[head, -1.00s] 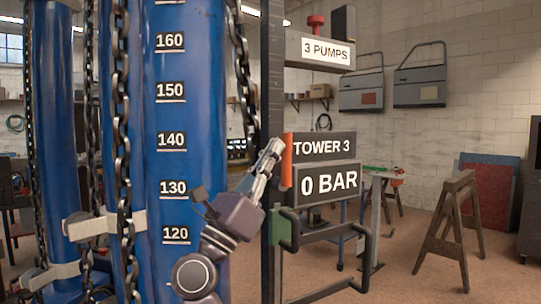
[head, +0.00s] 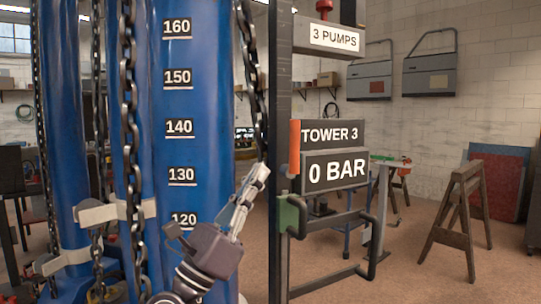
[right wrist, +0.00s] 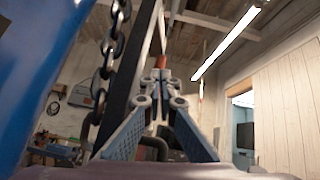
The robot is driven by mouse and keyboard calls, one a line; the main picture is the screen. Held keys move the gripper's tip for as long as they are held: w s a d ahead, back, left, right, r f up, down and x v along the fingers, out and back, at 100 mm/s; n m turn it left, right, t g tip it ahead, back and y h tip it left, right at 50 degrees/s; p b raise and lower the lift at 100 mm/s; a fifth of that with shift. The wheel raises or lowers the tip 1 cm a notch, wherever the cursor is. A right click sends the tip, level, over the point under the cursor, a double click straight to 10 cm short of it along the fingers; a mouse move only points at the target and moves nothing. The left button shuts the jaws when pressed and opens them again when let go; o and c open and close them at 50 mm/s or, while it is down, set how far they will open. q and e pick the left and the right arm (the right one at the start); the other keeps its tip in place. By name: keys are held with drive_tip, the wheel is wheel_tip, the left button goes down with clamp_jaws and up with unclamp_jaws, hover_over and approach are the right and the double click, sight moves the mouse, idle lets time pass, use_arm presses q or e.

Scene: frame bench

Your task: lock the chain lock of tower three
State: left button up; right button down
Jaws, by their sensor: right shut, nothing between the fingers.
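The TOWER 3 sign (head: 331,134) and the 0 BAR display (head: 337,172) sit on a dark upright post (head: 280,60). An orange-red handle (head: 295,147) stands upright on the post, left of the sign. A dark chain (head: 253,75) hangs between the blue column (head: 205,100) and the post; its lower end is hidden near my right gripper. My right gripper (head: 262,168) is shut and empty, left of and slightly below the handle, apart from it in the picture. In the right wrist view its fingertips (right wrist: 162,84) meet below a red-orange piece (right wrist: 161,62). My left gripper is not in view.
A green block (head: 291,217) and a dark bar frame (head: 335,222) project from the post below the display. More chains (head: 130,110) hang at the left with pale brackets (head: 95,214). A wooden sawhorse (head: 458,220) stands on open floor at right.

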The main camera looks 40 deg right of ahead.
drive_tip(key=shift+v, duration=1.35)
